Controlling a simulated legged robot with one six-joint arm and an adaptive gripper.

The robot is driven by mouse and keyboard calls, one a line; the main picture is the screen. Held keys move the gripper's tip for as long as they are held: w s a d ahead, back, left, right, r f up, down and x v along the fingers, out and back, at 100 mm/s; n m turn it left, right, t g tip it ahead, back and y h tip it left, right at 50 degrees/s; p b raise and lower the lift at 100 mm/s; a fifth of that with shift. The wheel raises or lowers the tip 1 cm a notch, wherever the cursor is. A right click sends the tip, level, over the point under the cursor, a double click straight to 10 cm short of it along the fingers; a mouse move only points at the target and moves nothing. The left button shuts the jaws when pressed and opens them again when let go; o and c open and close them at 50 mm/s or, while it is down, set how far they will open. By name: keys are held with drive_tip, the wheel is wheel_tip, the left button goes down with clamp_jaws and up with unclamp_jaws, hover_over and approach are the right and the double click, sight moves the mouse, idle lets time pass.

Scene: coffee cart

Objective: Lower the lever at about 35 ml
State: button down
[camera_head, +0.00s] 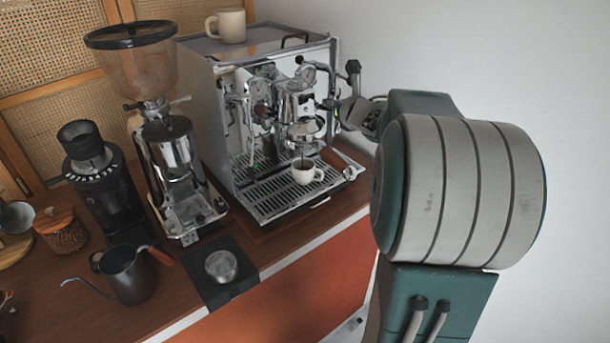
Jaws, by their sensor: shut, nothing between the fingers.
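The chrome espresso machine (325,62) stands on the wooden counter. Its brew group (300,105) faces front, with round gauges above and a wood-handled portafilter (340,160) below. A small white cup (307,172) sits on the drip tray under the spout, and a thin dark stream seems to run into it. The amount in the cup is too small to read. My gripper (352,110) is small in view at the right of the brew group, closed and empty, beside where the lever sits. The lever is hard to tell from the gripper, and contact cannot be told.
A tall grinder (165,150), a black grinder (105,190) and a dark kettle (130,275) stand left of the machine. A metal tamper (221,265) rests on a black mat (245,262). A beige mug (229,25) is on the machine's top.

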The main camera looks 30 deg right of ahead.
wheel_tip(320, 180, down, 8)
idle(0.8)
drive_tip(key=v, duration=0.8)
drive_tip(key=shift+s+r, duration=0.3)
drive_tip(key=shift+r, duration=0.05)
